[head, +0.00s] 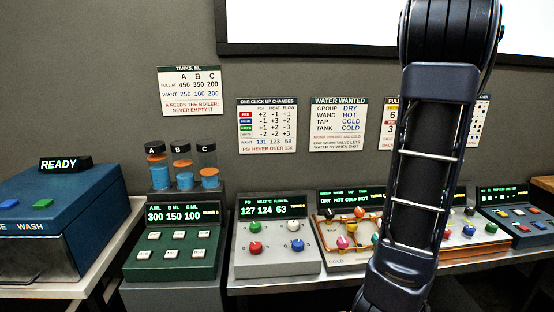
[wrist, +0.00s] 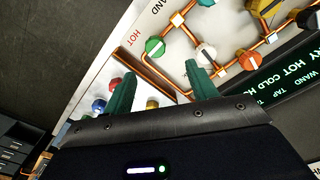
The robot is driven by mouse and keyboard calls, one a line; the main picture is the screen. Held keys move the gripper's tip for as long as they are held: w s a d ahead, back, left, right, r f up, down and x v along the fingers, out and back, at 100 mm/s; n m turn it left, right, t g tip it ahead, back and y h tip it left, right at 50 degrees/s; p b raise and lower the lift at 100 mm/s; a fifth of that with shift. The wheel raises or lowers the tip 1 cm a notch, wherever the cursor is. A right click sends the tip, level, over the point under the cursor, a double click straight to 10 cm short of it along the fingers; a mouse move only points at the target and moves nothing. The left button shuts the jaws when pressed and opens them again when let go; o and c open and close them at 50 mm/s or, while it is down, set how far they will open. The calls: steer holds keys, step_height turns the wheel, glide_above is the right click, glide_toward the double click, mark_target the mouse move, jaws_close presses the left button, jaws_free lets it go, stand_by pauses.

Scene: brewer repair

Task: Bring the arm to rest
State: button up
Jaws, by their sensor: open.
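My arm (head: 425,165) stands upright in the right half of the head view and hides part of the consoles behind it. My gripper (wrist: 160,85) shows in the wrist view as two green fingers, apart and empty. They point toward the water panel (wrist: 130,45) with its copper pipes and coloured knobs. I cannot tell whether the fingers touch it. In the head view the gripper itself is out of sight below or behind the arm.
A blue wash box (head: 60,220) reads READY at left. A green tank console (head: 172,250) and a grey console with coloured knobs (head: 277,250) stand on the bench. The water console display (head: 345,197) reads DRY HOT COLD HOT. Signs hang on the wall.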

steer(key=s+a+r+n+t, duration=0.1)
steer(key=s+a+r+n, duration=0.1)
steer(key=a, duration=0.6)
steer(key=s+a+r+n+t, duration=0.2)
steer(key=s+a+r, duration=0.2)
steer(key=a, duration=0.4)
steer(key=s+a+r+n+t, duration=0.1)
steer(key=s+a+r+n, duration=0.1)
steer(key=a+r, duration=0.3)
steer(key=shift+s+a+r+n+t, duration=0.35)
steer(key=shift+s+a, duration=0.35)
steer(key=shift+a, duration=1.25)
